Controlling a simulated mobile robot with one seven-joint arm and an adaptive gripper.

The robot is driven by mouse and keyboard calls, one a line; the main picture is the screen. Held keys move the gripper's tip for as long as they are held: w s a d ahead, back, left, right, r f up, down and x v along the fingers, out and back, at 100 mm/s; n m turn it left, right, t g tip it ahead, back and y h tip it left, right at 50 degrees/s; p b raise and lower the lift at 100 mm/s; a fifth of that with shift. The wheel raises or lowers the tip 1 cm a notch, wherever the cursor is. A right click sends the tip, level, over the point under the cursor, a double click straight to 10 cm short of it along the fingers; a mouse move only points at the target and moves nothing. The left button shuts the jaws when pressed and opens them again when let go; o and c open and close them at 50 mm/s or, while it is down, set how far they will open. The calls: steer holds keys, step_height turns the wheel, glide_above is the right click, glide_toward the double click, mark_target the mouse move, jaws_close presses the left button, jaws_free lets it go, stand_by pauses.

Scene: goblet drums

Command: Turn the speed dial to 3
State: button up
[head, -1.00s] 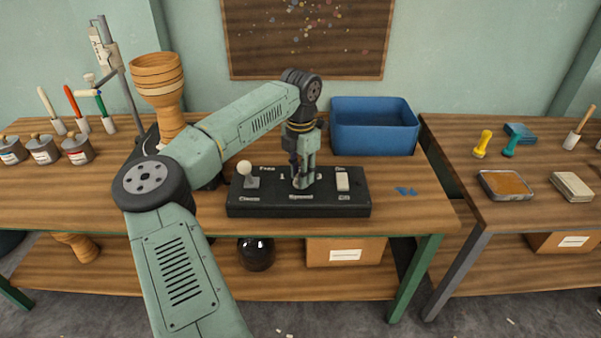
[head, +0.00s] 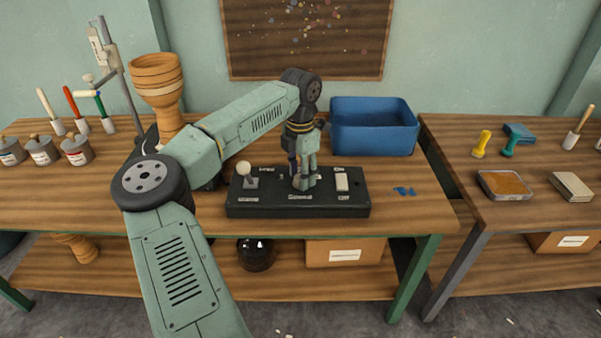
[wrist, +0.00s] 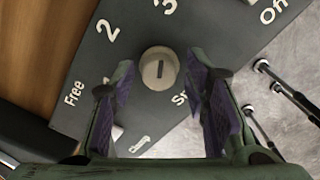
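The speed dial (wrist: 158,68) is a round pale knob with a dark line on top, set in the dark control box (head: 240,208). In the wrist view the line runs up and down the picture, roughly in line with the 3 (wrist: 168,5). The 2 (wrist: 107,30) is up and left of the dial. My gripper (head: 304,185) is over the middle of the box and hides the dial in the head view. In the wrist view my gripper (wrist: 160,68) is open, its fingers either side of the dial with gaps showing.
On the box, a white-knobbed lever (head: 244,168) stands to the left and a white switch (head: 341,181) to the right. A blue bin (head: 373,127) stands behind on the workbench (head: 420,210). A wooden drum body (head: 157,90) stands at the left.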

steer(key=shift+o, duration=0.4)
steer(key=shift+a, duration=0.1)
step_height(320, 180, up, 12)
stand_by(0.3)
